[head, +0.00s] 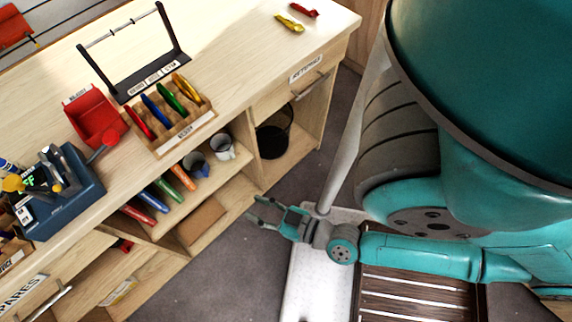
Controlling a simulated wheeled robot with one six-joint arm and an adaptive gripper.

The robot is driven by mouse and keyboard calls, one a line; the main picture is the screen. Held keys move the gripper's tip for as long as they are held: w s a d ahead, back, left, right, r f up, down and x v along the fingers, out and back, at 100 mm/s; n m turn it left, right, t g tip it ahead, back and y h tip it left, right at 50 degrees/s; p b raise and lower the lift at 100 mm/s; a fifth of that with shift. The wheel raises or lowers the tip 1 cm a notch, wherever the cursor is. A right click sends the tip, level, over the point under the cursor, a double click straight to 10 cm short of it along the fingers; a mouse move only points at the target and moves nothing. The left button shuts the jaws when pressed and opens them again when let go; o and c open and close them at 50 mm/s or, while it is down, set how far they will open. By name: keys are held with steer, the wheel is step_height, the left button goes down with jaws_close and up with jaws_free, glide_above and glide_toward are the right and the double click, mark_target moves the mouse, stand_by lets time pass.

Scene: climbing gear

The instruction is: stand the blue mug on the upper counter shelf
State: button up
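The blue mug (203,171) is inside the open front of the wooden counter, on its upper shelf (204,188). Its greyish opening faces up and toward the camera. I cannot tell whether it is fully upright or tilted. A white mug (222,149) stands close to its right. My gripper (254,208) is in front of the counter, to the right of and below the blue mug in the picture, apart from it. Its two fingers are spread and nothing shows between them.
Several coloured flat items (161,192) stand left of the mugs on the shelf. A cardboard box (201,220) lies below. A black bin (272,140) sits in the right bay. A carabiner rack (172,130) and a red bin (96,116) are on the countertop.

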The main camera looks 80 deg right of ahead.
steer(key=s+a+r+n+g+y, duration=0.1)
steer(key=s+a+r+n+y, duration=0.1)
steer(key=s+a+r, duration=0.3)
step_height(320, 180, up, 4)
steer(key=s+y, duration=0.1)
steer(key=s, duration=0.1)
steer(key=shift+s+f+n+y, duration=0.15)
steer(key=shift+s+n+y, duration=0.15)
steer(key=shift+s+n, duration=0.1)
steer(key=shift+a, duration=0.1)
